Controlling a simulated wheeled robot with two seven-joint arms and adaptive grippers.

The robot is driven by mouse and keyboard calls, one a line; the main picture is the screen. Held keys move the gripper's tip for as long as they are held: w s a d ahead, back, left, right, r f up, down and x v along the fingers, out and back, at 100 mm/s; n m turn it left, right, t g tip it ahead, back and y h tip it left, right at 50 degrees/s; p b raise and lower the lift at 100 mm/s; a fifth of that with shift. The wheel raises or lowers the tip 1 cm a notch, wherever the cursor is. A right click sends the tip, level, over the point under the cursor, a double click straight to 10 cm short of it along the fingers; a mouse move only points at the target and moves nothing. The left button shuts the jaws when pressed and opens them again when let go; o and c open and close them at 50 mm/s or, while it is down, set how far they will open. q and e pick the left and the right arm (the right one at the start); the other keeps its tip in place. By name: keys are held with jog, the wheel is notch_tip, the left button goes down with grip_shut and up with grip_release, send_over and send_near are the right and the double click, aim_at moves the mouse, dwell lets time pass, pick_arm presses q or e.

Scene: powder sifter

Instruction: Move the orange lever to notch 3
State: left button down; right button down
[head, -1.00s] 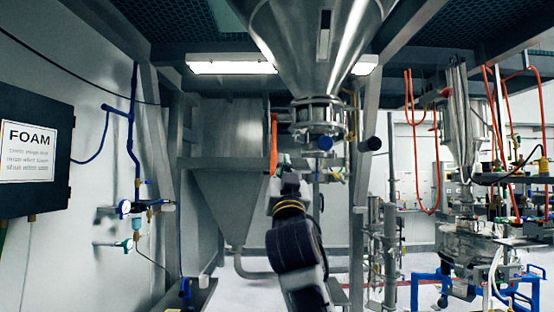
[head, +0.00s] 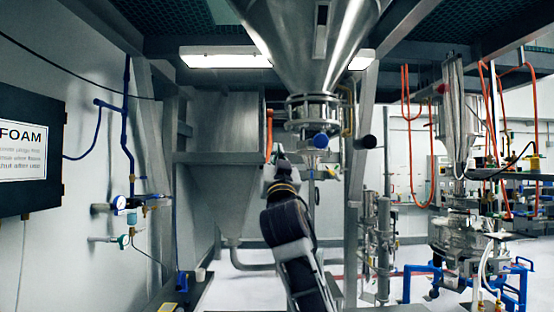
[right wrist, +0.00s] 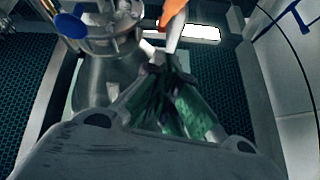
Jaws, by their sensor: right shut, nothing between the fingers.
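The orange lever (head: 269,130) hangs nearly upright just left of the valve under the steel hopper (head: 312,40). Its lower end meets the tip of my right gripper in the head view. My right gripper (head: 278,156) reaches up from below, shut and empty. In the right wrist view the orange lever (right wrist: 172,12) shows at the top edge, with a pale metal part below it. The right gripper's fingertips (right wrist: 170,65) come together just under that part; I cannot tell whether they touch it. The notches cannot be made out. My left gripper is not in view.
The valve flange (head: 313,108) with a blue cap (head: 320,141) is right of the lever. A grey steel bin (head: 228,125) stands behind on the left. Frame posts, pipes and a blue-framed machine (head: 460,235) stand on the right. The FOAM box (head: 25,150) hangs on the left wall.

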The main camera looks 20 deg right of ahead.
jog(key=w+p, duration=0.3)
jog(key=w, duration=0.4)
jog(key=shift+d, duration=0.45)
jog(key=shift+s, duration=0.1)
dwell(0.4)
